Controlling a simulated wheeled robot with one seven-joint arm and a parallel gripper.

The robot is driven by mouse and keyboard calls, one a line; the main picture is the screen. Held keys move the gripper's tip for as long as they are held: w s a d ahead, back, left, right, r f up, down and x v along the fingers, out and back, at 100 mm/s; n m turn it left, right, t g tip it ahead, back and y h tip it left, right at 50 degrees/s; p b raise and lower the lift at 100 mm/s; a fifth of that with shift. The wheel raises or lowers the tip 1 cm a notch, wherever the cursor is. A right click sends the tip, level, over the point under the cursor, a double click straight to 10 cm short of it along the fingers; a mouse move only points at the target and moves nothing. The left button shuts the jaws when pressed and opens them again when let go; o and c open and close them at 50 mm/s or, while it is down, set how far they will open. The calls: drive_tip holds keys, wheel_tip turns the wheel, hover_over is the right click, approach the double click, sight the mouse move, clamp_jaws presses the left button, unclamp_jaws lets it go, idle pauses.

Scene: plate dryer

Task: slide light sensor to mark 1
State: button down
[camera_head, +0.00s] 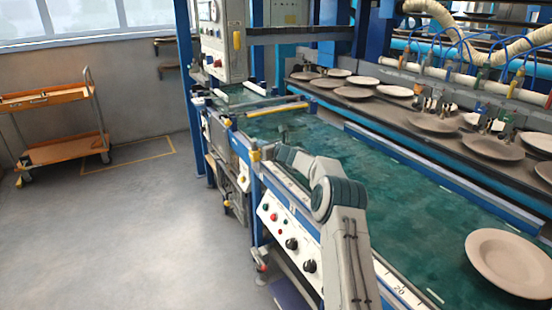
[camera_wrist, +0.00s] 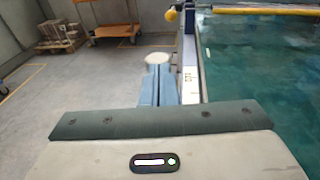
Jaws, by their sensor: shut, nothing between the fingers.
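My gripper (camera_wrist: 158,82) shows in the wrist view with its bluish fingers together, just left of the conveyor's edge rail. A pale round disc (camera_wrist: 158,59) shows at the fingertips. I cannot tell whether it touches them or is part of the light sensor. The rail (camera_wrist: 190,85) carries small dark markings, too blurred to read. In the head view the rail (camera_head: 385,283) has a scale with a "20" near the bottom. A yellow-capped piece (camera_head: 255,155) stands at the rail's far part and also shows in the wrist view (camera_wrist: 170,15). My arm hides part of the rail.
The green conveyor (camera_head: 400,190) runs to the right of the rail, with a plate (camera_head: 507,262) near its front. A control panel (camera_head: 287,232) with knobs faces the aisle. An orange cart (camera_head: 60,150) stands far left. The floor between is clear.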

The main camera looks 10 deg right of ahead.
drive_tip(key=s+a+f+b+v, duration=0.1)
drive_tip(key=b+v, duration=0.2)
drive_tip(key=v, duration=0.9)
drive_tip(key=s+a+r+n+g+y+p, duration=0.1)
drive_tip(key=s+a+r+n+g+p, duration=0.25)
drive_tip(key=s+a+n, duration=0.55)
drive_tip(key=s+a+r+n+g+p, duration=0.2)
drive_tip(key=s+a+r+n+g, duration=0.4)
drive_tip(key=s, duration=0.5)
drive_tip(key=s+d+n+g+h+p, duration=0.1)
drive_tip(key=s+n, duration=0.4)
drive_tip(key=s, duration=0.5)
drive_tip(key=s+d+n+g+h+p, duration=0.1)
drive_tip(key=s+d+n+h+p, duration=0.2)
drive_tip(key=s, duration=0.8)
drive_tip(key=s+d+n+g+h+p, duration=0.1)
drive_tip(key=s+d+n+h+p, duration=0.1)
drive_tip(key=s+n, duration=0.6)
drive_tip(key=s+h, duration=0.1)
drive_tip(key=s, duration=0.2)
drive_tip(key=shift+d+h+p, duration=0.25)
drive_tip(key=shift+h+p, duration=0.1)
drive_tip(key=shift+h, duration=0.05)
drive_tip(key=shift+s, duration=0.1)
